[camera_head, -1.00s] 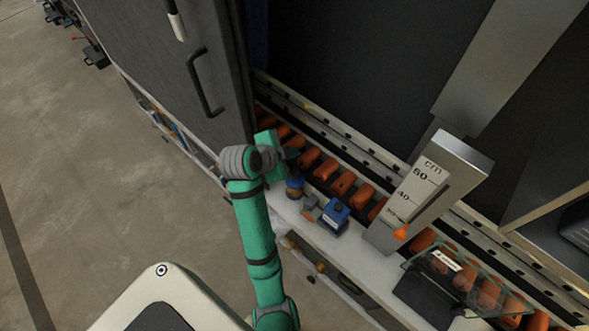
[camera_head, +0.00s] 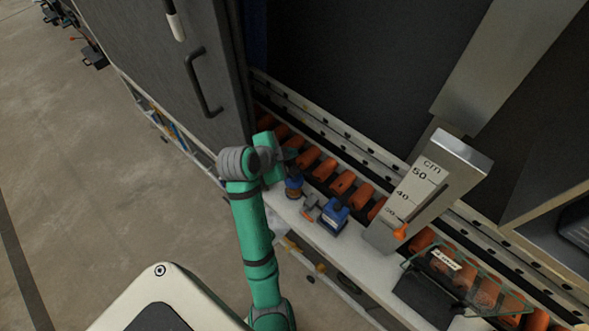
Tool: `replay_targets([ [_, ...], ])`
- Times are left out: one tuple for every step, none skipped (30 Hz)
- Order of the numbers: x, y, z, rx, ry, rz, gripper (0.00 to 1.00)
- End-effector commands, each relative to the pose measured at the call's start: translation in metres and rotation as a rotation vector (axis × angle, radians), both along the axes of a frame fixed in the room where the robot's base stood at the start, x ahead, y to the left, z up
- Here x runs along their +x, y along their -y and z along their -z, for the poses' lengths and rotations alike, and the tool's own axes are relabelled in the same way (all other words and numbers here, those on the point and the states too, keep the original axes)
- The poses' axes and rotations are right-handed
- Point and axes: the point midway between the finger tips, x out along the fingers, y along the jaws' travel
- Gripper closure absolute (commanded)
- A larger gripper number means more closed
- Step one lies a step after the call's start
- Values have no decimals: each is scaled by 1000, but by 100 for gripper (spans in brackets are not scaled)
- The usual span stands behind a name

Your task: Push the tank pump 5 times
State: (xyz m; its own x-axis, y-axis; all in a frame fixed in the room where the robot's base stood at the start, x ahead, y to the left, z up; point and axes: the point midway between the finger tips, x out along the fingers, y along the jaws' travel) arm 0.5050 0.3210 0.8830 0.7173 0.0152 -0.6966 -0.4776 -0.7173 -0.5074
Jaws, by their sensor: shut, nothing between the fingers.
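My gripper (camera_head: 289,157) is small and dark at the end of my green arm, mid-picture above the white ledge. Its fingers look shut and empty. Just below it in the picture is a small round blue-and-orange part (camera_head: 294,187), which may be the tank pump. Its top is partly hidden by my gripper, and I cannot tell if they touch. A grey-and-orange piece (camera_head: 311,207) and a blue box (camera_head: 335,217) stand on the ledge to its right.
A row of orange rollers (camera_head: 342,183) runs behind the ledge. An upright cm gauge (camera_head: 421,190) with an orange pointer stands to the right, beside a clear tray (camera_head: 465,278). A grey door with a handle (camera_head: 204,84) is at left.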

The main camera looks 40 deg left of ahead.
Motion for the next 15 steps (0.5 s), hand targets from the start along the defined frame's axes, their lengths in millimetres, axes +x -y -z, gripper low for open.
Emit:
replay_targets([
  [0,0,8,-4,-2,-1,100],
  [-1,0,12,-4,-3,-1,100],
  [0,1,17,-4,-2,-1,100],
  [-1,1,21,-4,-2,-1,100],
  [-1,0,25,-3,-2,0,100],
  [0,0,29,-3,-1,-1,100],
  [0,0,33,-3,-1,-1,100],
  [-1,0,37,-4,-3,-2,100],
  [-1,0,42,-4,-2,-1,100],
  [0,0,44,-2,-1,0,100],
  [0,0,47,-2,-1,1,100],
  [0,0,51,-3,-1,0,100],
  [0,0,53,-3,-1,0,100],
  [0,0,56,-3,-1,0,100],
  [0,0,58,-2,-1,1,100],
])
